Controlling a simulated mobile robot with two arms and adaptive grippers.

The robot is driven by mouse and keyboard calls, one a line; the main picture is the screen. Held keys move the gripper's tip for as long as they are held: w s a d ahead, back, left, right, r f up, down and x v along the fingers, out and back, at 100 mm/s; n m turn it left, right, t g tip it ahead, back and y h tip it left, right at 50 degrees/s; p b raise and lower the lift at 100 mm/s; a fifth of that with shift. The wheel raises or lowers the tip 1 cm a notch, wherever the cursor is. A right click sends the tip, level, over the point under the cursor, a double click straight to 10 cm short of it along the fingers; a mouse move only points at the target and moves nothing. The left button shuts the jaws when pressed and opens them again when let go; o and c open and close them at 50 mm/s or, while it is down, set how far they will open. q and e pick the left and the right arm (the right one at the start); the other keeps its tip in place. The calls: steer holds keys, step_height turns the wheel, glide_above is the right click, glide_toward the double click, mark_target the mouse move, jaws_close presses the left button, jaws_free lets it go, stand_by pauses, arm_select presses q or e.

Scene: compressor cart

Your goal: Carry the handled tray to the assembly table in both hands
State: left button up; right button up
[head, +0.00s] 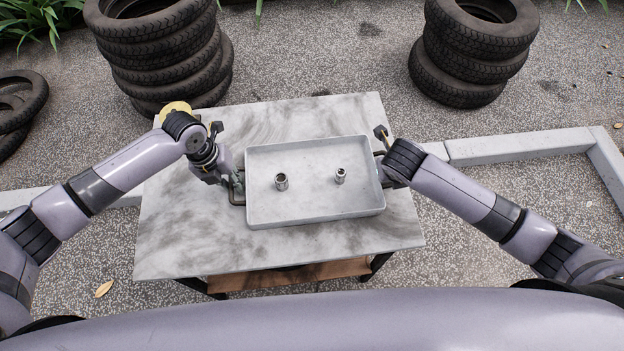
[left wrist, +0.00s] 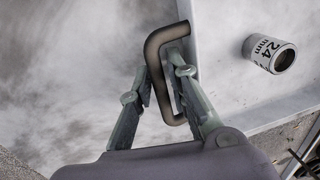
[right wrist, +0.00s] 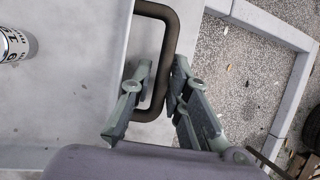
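The pale grey handled tray (head: 312,207) is level over the marble-topped table (head: 185,235); whether it touches the top I cannot tell.
Bare marble lies left of, behind and in front of the tray. A brown lower shelf (head: 290,279) shows under the table. Tyre stacks stand behind left (head: 165,55) and behind right (head: 470,55). A low pale kerb (head: 515,146) runs along the right.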

arm_select(q)
jaws_close()
arm_select(e)
jaws_close()
arm_select(q)
steer(key=shift+r, duration=0.15)
arm_select(e)
steer(key=shift+r, duration=0.15)
